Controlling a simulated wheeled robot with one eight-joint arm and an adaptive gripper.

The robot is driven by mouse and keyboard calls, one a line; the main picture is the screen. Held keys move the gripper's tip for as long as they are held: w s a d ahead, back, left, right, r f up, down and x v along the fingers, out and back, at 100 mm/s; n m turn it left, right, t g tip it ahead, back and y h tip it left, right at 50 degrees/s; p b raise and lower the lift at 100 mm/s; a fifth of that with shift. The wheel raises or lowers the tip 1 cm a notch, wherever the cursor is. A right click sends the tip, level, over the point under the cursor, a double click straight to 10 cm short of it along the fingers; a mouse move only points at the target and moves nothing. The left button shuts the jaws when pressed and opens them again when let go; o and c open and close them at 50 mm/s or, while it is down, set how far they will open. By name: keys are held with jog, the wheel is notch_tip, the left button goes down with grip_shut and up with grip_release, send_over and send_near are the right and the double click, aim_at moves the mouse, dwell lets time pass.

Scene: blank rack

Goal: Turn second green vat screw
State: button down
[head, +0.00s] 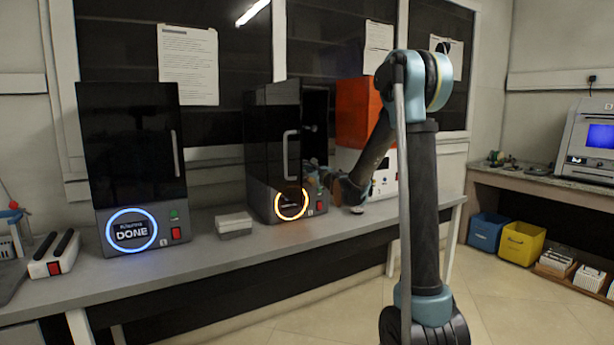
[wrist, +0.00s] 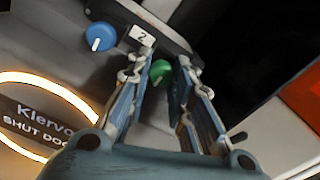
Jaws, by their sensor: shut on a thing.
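The green screw (wrist: 160,71) is a small green knob on the grey base of the middle printer (head: 262,192). It sits between the fingertips of my gripper (wrist: 164,64), which is shut on it. The fingers hide parts of its sides, and I cannot tell its angle. A white label marked 2 (wrist: 142,36) is just beside it. A blue knob (wrist: 100,38) with a white mark is to the left of the label. In the head view my gripper is at the printer's right side, and the screw is hidden there.
The middle printer's ring (head: 291,204) glows orange, and its screen reads "SHUT DOO", cut off. Its black door (head: 272,140) stands open. A left printer (head: 140,222) shows a blue ring and "DONE". An orange-topped machine (head: 357,112) stands close on the right. A pale box (head: 234,223) sits between the printers.

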jog(key=shift+m, duration=0.4)
jog(key=c, duration=1.4)
grip_release()
jog(key=shift+c, duration=0.2)
jog(key=v, duration=1.2)
